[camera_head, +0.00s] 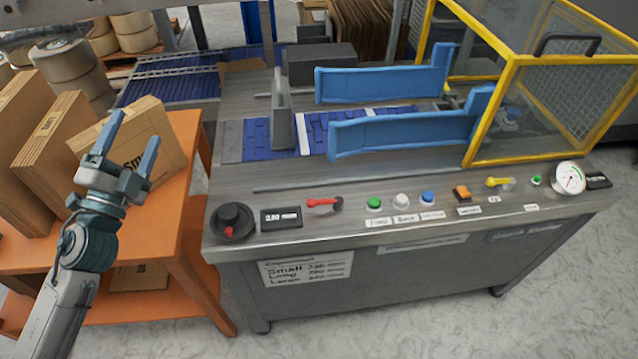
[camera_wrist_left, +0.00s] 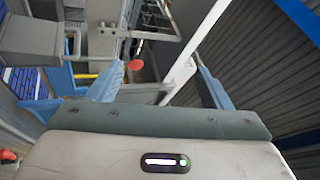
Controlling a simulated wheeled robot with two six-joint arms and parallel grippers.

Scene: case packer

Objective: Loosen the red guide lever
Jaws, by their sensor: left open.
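The red guide lever (camera_head: 323,202) lies on the front ledge of the grey machine, between a small black display (camera_head: 281,218) and the green button. Its red arm points left from a dark pivot at its right end. My left gripper (camera_head: 135,129) is open and empty, raised over the orange table at the left, well apart from the lever. In the left wrist view its two blue-grey fingers (camera_wrist_left: 160,82) are spread with nothing held. A red knob-like part shows between them there; I cannot tell what it is. My right gripper is not in view.
A black knob (camera_head: 232,220) stands left of the lever; green, white and blue buttons (camera_head: 401,201) sit right of it. Blue guide rails (camera_head: 400,135) and a yellow-framed guard (camera_head: 490,95) rise behind. Cardboard boxes (camera_head: 130,150) stand on the orange table (camera_head: 180,185).

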